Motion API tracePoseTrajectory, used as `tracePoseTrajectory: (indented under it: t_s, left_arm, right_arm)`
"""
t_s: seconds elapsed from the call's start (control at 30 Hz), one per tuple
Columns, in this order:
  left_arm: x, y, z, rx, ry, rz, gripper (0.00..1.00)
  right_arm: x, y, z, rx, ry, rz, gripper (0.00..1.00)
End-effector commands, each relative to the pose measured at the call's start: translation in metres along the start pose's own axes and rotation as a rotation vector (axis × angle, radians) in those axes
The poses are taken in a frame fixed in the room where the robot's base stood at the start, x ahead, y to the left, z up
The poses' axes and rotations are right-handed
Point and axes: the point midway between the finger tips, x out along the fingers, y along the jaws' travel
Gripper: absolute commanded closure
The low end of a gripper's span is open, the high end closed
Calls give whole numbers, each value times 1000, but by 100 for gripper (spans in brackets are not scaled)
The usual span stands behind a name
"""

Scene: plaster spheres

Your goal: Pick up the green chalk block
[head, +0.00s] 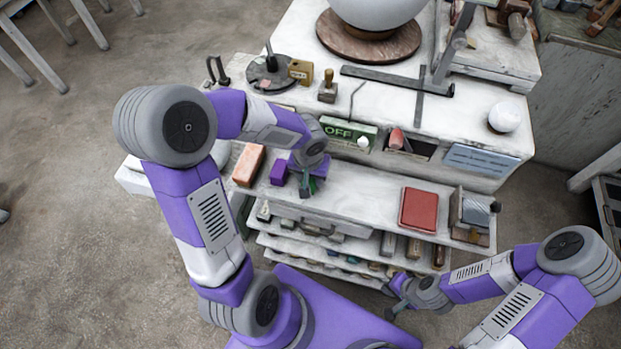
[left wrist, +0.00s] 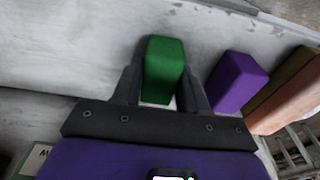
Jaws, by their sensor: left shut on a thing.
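The green chalk block (left wrist: 163,68) stands out between the fingers of my left gripper (left wrist: 160,92) in the left wrist view. The gripper is shut on it. In the head view my left gripper (head: 308,188) is over the white shelf, and only a small part of the green block (head: 313,185) shows beside the fingers. I cannot tell whether the block touches the shelf. My right gripper (head: 392,300) is low at the right, near the front of the lower shelves, and too small to tell whether it is open.
A purple block (head: 278,173) and an orange-brown block (head: 249,165) sit left of my left gripper. The shelf between is clear.

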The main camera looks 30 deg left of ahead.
Motion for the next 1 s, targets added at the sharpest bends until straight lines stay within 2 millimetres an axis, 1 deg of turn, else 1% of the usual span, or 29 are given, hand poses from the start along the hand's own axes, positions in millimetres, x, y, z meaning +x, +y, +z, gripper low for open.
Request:
tracePoseTrajectory:
  t_s: [0.23, 0.33, 0.43, 0.6, 0.7, 0.83, 1.0]
  left_arm:
    - [-1, 0, -1, 0, 2, 0, 93]
    - [-9, 0, -2, -1, 3, -1, 93]
    - [-25, 0, -4, -2, 5, 0, 93]
    - [-61, 0, -9, -1, 7, 0, 93]
    - [-79, 0, -11, -1, 6, 1, 93]
    - [-94, 0, -12, 0, 4, 0, 93]
    - [-100, 0, -13, 0, 2, 0, 93]
  right_arm:
    - [0, 0, 0, 0, 0, 0, 100]
    - [-3, -1, 0, 0, 0, 0, 100]
    - [-8, -3, 0, 0, 0, 0, 100]
    - [-16, -6, 1, 0, 0, 0, 100]
    - [-20, -7, 1, 0, 0, 0, 100]
    - [-22, -8, 1, 0, 0, 0, 100]
    - [-22, -8, 1, 0, 0, 0, 100]
